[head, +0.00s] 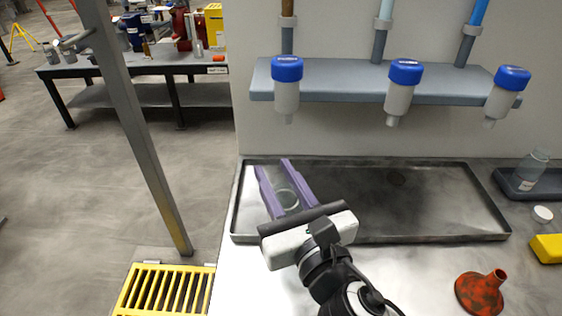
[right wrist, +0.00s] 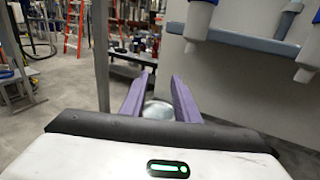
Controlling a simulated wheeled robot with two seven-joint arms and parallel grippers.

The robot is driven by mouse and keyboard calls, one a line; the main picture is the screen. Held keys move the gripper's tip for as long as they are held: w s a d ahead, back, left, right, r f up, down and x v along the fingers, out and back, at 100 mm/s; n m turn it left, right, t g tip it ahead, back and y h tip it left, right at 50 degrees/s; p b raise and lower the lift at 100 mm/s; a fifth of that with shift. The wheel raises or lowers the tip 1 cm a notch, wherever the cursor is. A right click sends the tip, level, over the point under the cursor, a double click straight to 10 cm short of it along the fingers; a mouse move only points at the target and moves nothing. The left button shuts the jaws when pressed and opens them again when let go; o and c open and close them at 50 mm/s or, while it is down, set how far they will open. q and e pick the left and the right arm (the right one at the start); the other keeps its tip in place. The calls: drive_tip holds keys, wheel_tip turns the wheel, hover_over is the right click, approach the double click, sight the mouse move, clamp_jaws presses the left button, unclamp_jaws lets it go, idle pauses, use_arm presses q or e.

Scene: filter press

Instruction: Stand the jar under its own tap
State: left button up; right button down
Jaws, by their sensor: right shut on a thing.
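My right gripper (head: 272,178) has purple fingers and is shut on a clear glass jar (head: 287,198). The jar is partly hidden by the fingers and wrist, and is over the left part of the dark metal tray (head: 430,238); I cannot tell whether it touches the tray. In the right wrist view the jar (right wrist: 159,111) shows between the fingers. Three blue-capped taps hang from the grey shelf: left tap (head: 287,90), middle tap (head: 400,88) and right tap (head: 504,95). The held jar is in front of and below the left tap. My left gripper is not in view.
A second jar (head: 534,167) lies tilted in a small dark tray (head: 508,187) at right. A white lid (head: 543,214), a yellow object (head: 547,248) and a red funnel (head: 482,292) are at the right front. A metal post (head: 140,130) stands left. The tray's middle is clear.

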drive_tip(key=w, duration=1.5)
wheel_tip(320, 180, down, 7)
drive_tip(key=b, duration=0.1)
drive_tip(key=shift+s+f, duration=0.1)
drive_tip(key=shift+f, duration=0.05)
drive_tip(key=c, duration=1.4)
unclamp_jaws()
drive_tip(key=shift+o, duration=0.2)
drive_tip(key=v, duration=1.2)
